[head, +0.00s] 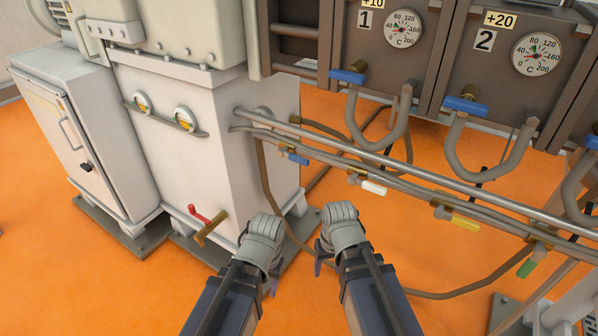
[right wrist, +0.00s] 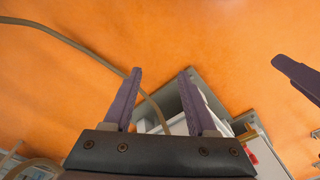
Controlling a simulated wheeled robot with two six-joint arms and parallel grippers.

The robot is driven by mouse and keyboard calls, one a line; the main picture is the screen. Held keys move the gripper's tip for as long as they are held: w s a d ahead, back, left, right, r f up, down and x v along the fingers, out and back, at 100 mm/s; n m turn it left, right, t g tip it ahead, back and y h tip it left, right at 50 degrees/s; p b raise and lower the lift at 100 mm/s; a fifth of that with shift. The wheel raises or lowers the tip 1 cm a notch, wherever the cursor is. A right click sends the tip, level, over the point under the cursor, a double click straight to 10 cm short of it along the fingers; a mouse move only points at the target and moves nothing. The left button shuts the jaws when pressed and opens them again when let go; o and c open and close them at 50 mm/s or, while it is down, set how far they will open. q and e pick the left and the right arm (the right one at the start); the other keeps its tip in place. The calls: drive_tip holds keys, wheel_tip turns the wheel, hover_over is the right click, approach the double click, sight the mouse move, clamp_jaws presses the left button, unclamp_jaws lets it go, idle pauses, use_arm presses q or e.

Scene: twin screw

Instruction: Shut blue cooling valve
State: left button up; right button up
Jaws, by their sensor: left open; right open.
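A small blue valve handle (head: 298,159) sits on the lower pipe run beside the pale machine, lying along the pipe. Larger blue handles (head: 347,76) and (head: 465,105) sit under the gauges marked 1 and 2; a third is cut off at the right edge. I cannot tell which is the cooling valve. My left gripper (head: 263,240) and my right gripper (head: 341,232) are side by side below the pipes, both apart from every handle. In the right wrist view my right gripper (right wrist: 161,78) is open and empty, with a left-gripper finger (right wrist: 298,78) at the right edge.
White (head: 374,188), yellow (head: 465,222) and green (head: 526,268) handles follow along the pipes. A red-handled tap (head: 200,214) juts from the pale machine (head: 195,155) at left. Thin hoses cross the orange floor (head: 330,105) near my grippers.

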sight(305, 164)
drive_tip(key=w+a+r+m+t+y+b, duration=0.3)
drive_tip(key=w+a+m+t+y, duration=0.15)
drive_tip(key=w+y, duration=0.4)
drive_tip(key=w+d+r+m+t, duration=0.1)
drive_tip(key=w+r+m+t, duration=0.1)
drive_tip(key=r, duration=0.3)
drive_tip(key=w+d+r+m+t, duration=0.1)
drive_tip(key=w+r+m+t, duration=0.2)
drive_tip(key=w+r+t, duration=0.1)
drive_tip(key=w+d+r+m+t, duration=0.1)
drive_tip(key=w+r+m+t, duration=0.2)
drive_tip(key=r+t, duration=0.1)
drive_tip(key=shift+w+r+m+y, duration=0.15)
drive_tip(key=shift+r+m+y, duration=0.15)
drive_tip(key=shift+r, duration=0.55)
drive_tip(key=shift+x, duration=4)
clamp_jaws()
